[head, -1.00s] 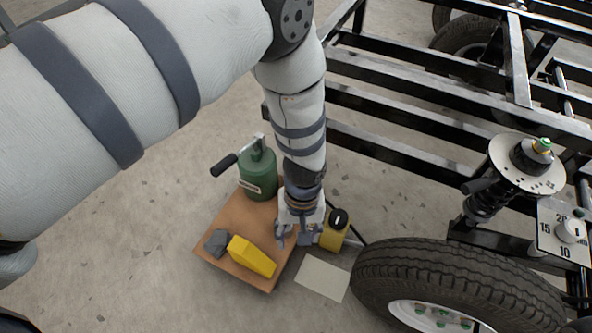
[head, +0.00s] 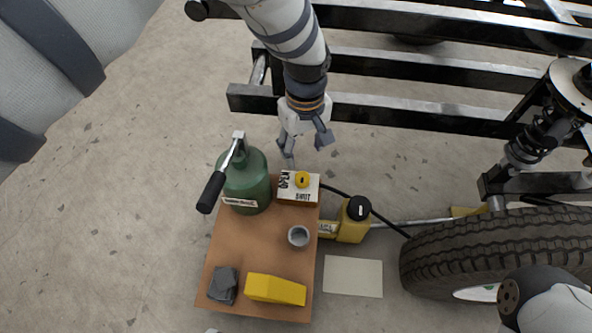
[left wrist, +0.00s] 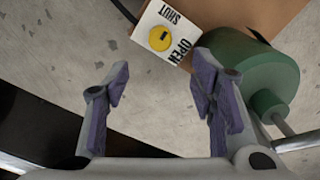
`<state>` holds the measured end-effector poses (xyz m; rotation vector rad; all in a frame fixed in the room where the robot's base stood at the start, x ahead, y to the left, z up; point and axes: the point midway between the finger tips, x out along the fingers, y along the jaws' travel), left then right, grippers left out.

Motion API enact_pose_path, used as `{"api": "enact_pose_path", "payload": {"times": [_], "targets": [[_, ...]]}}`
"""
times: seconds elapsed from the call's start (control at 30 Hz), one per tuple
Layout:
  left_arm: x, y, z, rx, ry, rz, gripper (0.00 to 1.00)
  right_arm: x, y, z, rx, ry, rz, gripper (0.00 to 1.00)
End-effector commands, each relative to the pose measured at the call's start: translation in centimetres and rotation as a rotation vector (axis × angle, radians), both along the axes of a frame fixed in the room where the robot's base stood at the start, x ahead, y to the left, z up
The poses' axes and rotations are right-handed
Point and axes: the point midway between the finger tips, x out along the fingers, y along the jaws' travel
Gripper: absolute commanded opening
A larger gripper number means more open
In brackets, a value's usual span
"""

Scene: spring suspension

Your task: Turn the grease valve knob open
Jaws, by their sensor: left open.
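The yellow valve knob (head: 302,180) sits on a white box (head: 297,194) lettered OPEN and SHUT, at the back edge of the brown board. It also shows in the left wrist view (left wrist: 160,38), with a small dark mark on top; I cannot tell which word the mark points to. My left gripper (head: 307,150) is open and empty, just behind the box in the head view. In the left wrist view its fingers (left wrist: 160,82) are spread apart, and the knob lies beyond their tips, not between them. My right gripper is out of view.
A green canister (head: 246,185) with a black-gripped lever stands left of the box. The brown board (head: 250,255) also bears a grey cup, a yellow wedge and a dark block. A yellow unit (head: 352,228), a tyre (head: 500,250) and black frame rails (head: 400,115) lie around.

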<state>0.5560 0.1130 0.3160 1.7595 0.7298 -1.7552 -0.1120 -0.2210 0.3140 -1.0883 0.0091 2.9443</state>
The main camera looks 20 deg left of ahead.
Motion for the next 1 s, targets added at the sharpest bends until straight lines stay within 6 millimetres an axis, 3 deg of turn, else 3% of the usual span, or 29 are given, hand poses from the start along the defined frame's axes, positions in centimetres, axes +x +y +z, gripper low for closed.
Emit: {"api": "enact_pose_path", "payload": {"times": [0.2,0.4,0.53,0.8,0.83,1.0], "targets": [[-0.2,0.0,-6.1,0.000,0.008,-0.001,0.51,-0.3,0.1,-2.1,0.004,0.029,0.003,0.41],[-0.1,0.0,-10.1,-0.001,0.004,-0.001,0.51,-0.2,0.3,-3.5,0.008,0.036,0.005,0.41],[-0.1,0.0,-11.3,0.000,0.003,0.000,0.51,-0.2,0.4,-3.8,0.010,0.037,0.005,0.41],[-0.1,0.0,-11.4,0.000,0.001,-0.001,0.51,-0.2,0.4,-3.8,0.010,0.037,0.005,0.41],[-0.1,0.0,-11.4,0.000,0.001,-0.001,0.49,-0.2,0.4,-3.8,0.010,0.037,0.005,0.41],[-0.1,0.0,-11.4,0.000,0.001,-0.001,0.10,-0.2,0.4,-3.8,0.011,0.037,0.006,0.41]]}}
